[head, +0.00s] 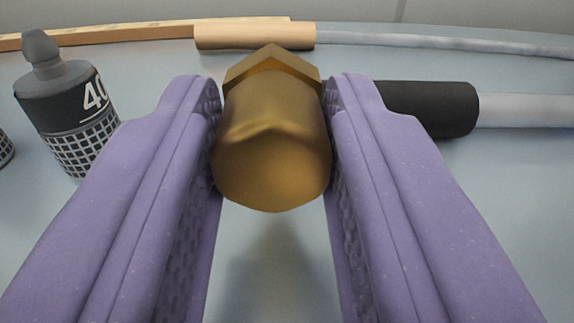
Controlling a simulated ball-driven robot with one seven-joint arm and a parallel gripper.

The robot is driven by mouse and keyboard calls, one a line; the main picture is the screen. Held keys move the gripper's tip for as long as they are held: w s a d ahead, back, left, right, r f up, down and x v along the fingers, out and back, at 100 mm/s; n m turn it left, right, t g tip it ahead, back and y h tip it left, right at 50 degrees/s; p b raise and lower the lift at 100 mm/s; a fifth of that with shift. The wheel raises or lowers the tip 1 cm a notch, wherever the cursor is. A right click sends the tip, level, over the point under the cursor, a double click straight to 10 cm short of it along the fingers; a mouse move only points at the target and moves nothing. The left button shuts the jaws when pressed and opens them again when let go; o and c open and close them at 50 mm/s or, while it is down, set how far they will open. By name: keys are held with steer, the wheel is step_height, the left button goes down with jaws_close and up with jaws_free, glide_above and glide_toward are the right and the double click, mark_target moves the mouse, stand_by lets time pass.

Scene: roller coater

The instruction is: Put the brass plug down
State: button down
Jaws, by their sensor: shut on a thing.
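The brass plug (272,150) is a gold-brown piece with a hex-shaped far part and a rounded near end. It sits between the two purple fingers of my gripper (272,125), with a finger pressed against each side. A soft shadow lies on the pale blue-grey surface (275,270) below it. The plug appears to be held above the surface, but the exact gap cannot be told. The inner finger pads are textured.
A bottle (68,105) with a grey nozzle and "40" on it stands at left. Behind the gripper lie a black-sleeved roller (430,108), a tan roller (255,37) and a wooden strip (110,35). A dark object is cut off at the left edge. The surface between the fingers is clear.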

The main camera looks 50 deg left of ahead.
mark_target(276, 271)
steer(key=shift+f+b, duration=0.65)
steer(key=shift+f, duration=0.9)
steer(key=shift+f, duration=0.1)
steer(key=c, duration=0.8)
jaws_free()
steer(key=shift+r, duration=0.2)
steer(key=p+v, duration=0.2)
steer(key=v, duration=1)
steer(key=shift+s, duration=0.1)
